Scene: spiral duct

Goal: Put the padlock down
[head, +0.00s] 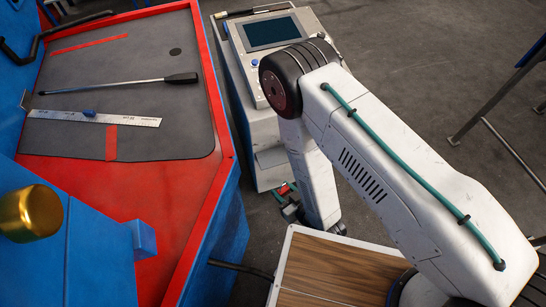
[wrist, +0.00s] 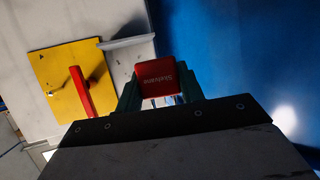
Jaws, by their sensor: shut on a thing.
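A red padlock (wrist: 158,76) with pale lettering on its body is in the wrist view. My gripper (wrist: 158,92) is shut on it, with a dark green finger on each side. Its shackle is mostly hidden; a bit of shiny metal shows below the body. In the head view my gripper (head: 290,207) is low beside the grey console, partly hidden by my arm. A small red patch shows there, but I cannot tell whether it is the padlock.
In the wrist view, a yellow plate (wrist: 62,88) with a red handle (wrist: 82,92) and a small grey ledge (wrist: 127,48) sit left of the padlock. A blue surface (wrist: 230,60) fills the right. The head view shows a red-edged bench (head: 222,120) and the console (head: 247,75).

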